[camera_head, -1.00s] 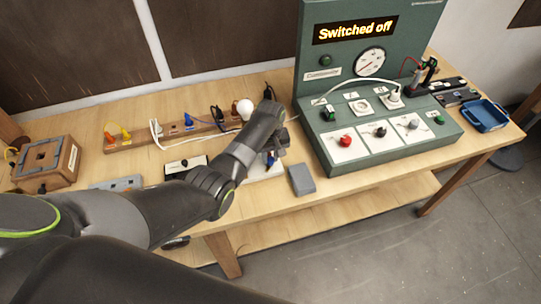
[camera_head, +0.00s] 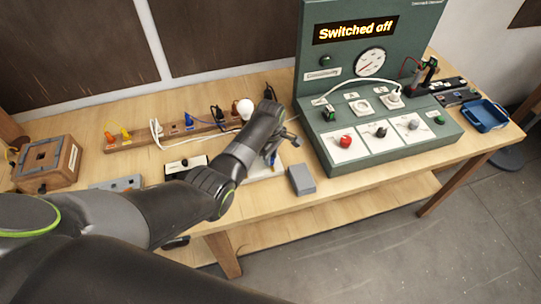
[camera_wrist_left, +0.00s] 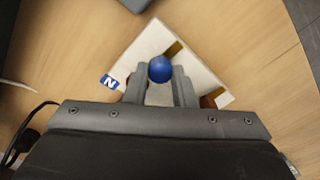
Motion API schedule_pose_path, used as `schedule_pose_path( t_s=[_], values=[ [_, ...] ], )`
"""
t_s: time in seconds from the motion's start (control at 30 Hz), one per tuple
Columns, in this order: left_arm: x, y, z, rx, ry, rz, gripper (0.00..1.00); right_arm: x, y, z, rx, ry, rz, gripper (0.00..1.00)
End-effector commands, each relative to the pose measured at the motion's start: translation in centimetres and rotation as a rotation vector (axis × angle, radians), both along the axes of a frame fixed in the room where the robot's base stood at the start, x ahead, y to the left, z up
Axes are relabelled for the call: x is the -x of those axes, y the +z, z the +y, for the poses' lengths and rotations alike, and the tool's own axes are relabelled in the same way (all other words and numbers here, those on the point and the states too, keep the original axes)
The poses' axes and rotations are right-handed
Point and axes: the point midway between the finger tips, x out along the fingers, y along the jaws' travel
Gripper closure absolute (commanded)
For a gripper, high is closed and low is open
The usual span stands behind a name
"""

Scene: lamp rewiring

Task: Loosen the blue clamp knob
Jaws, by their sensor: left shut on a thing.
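The blue clamp knob (camera_wrist_left: 160,69) is a round ball on a white base plate with an "N" label (camera_wrist_left: 122,77). In the left wrist view it sits between the fingertips of my left gripper (camera_wrist_left: 161,84), which is shut on it. In the head view my left gripper (camera_head: 276,146) is over the white base plate (camera_head: 264,172), and a little blue shows beneath it. The wrist hides most of the clamp there. My right gripper is not in view.
A green test panel (camera_head: 350,155) reading "Switched off" stands to the right of the gripper. A grey block (camera_head: 301,180) lies close by at the front. A white bulb (camera_head: 244,107) and a wooden strip with plugs (camera_head: 145,143) are behind and left. A blue tray (camera_head: 486,116) is far right.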

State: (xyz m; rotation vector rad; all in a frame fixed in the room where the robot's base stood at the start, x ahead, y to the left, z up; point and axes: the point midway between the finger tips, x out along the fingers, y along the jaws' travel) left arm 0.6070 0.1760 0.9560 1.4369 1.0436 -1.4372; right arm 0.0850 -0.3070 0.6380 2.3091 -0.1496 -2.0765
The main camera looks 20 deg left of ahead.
Motion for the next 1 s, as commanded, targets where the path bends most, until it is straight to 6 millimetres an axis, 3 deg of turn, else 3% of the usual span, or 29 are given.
schedule_pose_path(
  t_s=[0.53, 0.57, 0.7, 1.0],
  values=[
    [0.0, 0.0, 0.01, 0.0, 0.027, 0.0, 1.0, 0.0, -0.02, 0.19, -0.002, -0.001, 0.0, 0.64],
    [-0.01, 0.01, 0.01, 0.0, 0.027, 0.0, 0.76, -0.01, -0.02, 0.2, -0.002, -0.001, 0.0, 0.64],
    [-0.01, 0.0, 0.01, 0.0, 0.027, 0.0, 0.57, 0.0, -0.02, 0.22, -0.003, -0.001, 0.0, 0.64],
    [-0.06, 0.08, 0.01, 0.0, 0.026, 0.0, 0.55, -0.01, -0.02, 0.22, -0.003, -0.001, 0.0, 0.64]
  ],
)
